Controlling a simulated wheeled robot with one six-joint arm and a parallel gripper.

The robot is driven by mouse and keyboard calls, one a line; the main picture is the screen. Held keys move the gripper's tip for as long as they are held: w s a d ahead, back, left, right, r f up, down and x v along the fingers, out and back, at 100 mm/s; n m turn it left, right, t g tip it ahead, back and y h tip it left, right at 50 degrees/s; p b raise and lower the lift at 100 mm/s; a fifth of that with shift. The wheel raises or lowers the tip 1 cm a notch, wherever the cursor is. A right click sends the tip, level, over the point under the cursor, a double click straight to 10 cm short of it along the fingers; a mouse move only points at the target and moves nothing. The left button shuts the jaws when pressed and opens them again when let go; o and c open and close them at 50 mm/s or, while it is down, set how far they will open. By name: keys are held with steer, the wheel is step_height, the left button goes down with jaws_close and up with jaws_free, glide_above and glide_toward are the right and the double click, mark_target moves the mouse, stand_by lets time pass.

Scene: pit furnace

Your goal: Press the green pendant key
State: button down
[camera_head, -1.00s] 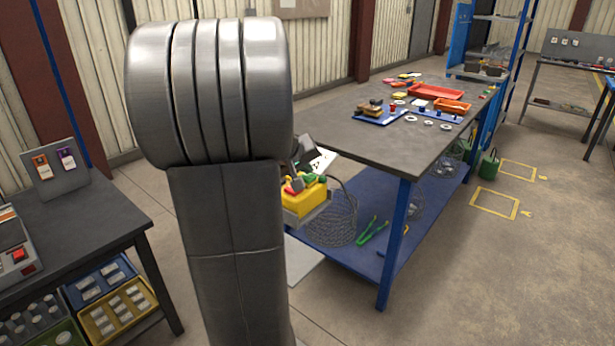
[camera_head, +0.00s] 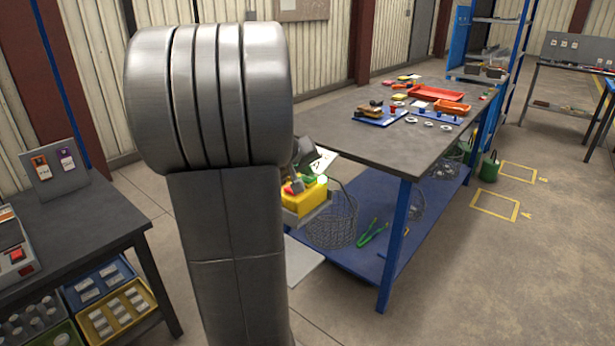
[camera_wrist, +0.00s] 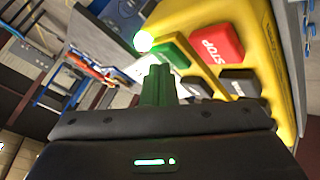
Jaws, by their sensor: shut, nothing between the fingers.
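The yellow pendant (camera_wrist: 240,50) fills the right of the wrist view; in the head view it (camera_head: 312,203) shows beside my arm, partly hidden. Its green key (camera_wrist: 173,52) lies next to the red STOP key (camera_wrist: 217,44), with black keys (camera_wrist: 240,83) below. A lamp (camera_wrist: 143,41) by the green key glows white with a green edge. My gripper (camera_wrist: 159,69) is shut and empty, its green fingertips right at the lower edge of the green key. I cannot tell whether they touch it. My arm mostly hides the gripper in the head view.
A workbench (camera_head: 386,150) with blue legs and a lower shelf stands right of the pendant, holding trays and small parts. A dark table (camera_head: 85,225) with bins below is at the left. Open floor (camera_head: 480,260) lies at the right.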

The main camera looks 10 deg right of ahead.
mark_target(306, 179)
steer(key=shift+r, duration=0.1)
steer(key=shift+r+p, duration=0.55)
steer(key=shift+r, duration=0.15)
steer(key=shift+r, duration=0.1)
steer(key=shift+r+p, duration=1.75)
steer(key=shift+r, duration=0.7)
